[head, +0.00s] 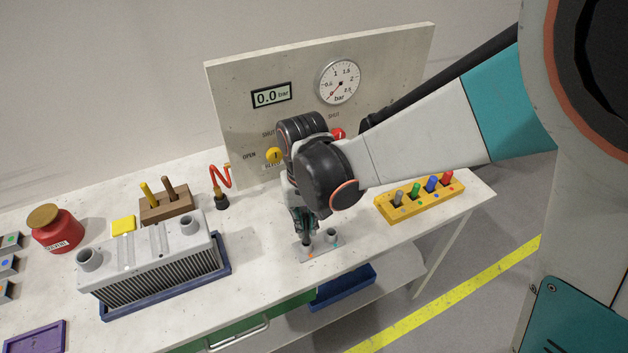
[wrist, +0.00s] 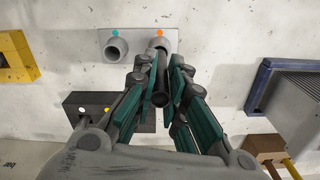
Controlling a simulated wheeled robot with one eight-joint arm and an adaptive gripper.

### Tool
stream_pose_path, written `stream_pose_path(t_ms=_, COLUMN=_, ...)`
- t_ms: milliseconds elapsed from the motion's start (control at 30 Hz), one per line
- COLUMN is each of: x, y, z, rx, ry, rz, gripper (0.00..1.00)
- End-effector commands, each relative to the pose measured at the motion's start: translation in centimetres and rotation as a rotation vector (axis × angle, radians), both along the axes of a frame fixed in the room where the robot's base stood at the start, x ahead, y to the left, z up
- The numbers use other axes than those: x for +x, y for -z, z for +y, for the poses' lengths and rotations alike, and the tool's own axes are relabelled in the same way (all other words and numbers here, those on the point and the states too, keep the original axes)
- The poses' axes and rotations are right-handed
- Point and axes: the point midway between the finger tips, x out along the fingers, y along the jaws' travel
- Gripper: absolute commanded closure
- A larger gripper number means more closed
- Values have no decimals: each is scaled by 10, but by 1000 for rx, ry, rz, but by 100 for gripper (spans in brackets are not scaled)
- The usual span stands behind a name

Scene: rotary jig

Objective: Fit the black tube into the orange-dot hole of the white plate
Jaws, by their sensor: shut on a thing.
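My gripper (wrist: 161,88) is shut on the black tube (wrist: 160,98), with its dark open end facing the wrist camera. In the head view my gripper (head: 306,228) is low over the white plate (head: 316,253), near the orange dot. In the wrist view the plate (wrist: 109,53) lies ahead, with a cyan dot on the left and the orange dot (wrist: 160,33) on the right. The tube is in line with the orange-dot side. Its lower end is hard to see, so I cannot tell whether it is in the hole. A grey tube (wrist: 117,48) stands by the cyan dot.
A yellow rack (head: 388,211) of coloured pegs stands to the right. A finned grey unit (head: 150,262) sits in a blue tray at left. A gauge panel (head: 230,95) stands behind.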

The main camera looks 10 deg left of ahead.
Motion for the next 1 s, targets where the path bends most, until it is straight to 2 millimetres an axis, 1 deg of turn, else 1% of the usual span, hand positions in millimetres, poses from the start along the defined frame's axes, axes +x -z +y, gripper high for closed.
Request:
stream_pose_path(t_ms=33, x=-2, y=10, z=1, rx=0, ry=-1, rz=0, gripper=100)
stream_pose_path(t_ms=200, x=-8, y=34, z=4, rx=0, ry=-2, rz=0, gripper=100)
stream_pose_path(t_ms=267, x=-9, y=36, z=4, rx=0, ry=-2, rz=0, gripper=100)
stream_pose_path(t_ms=500, x=-9, y=34, z=4, rx=0, ry=-2, rz=0, gripper=100)
stream_pose_path(t_ms=633, x=-9, y=38, z=4, rx=0, ry=-2, rz=0, gripper=100)
stream_pose_path(t_ms=667, x=-9, y=38, z=4, rx=0, ry=-2, rz=0, gripper=86)
stream_pose_path(t_ms=700, x=-9, y=37, z=4, rx=0, ry=-2, rz=0, gripper=77)
stream_pose_path(t_ms=733, x=-9, y=37, z=4, rx=0, ry=-2, rz=0, gripper=70)
stream_pose_path(t_ms=767, x=-9, y=37, z=4, rx=0, ry=-2, rz=0, gripper=68)
stream_pose_path(t_ms=1000, x=-9, y=37, z=4, rx=0, ry=-2, rz=0, gripper=68)
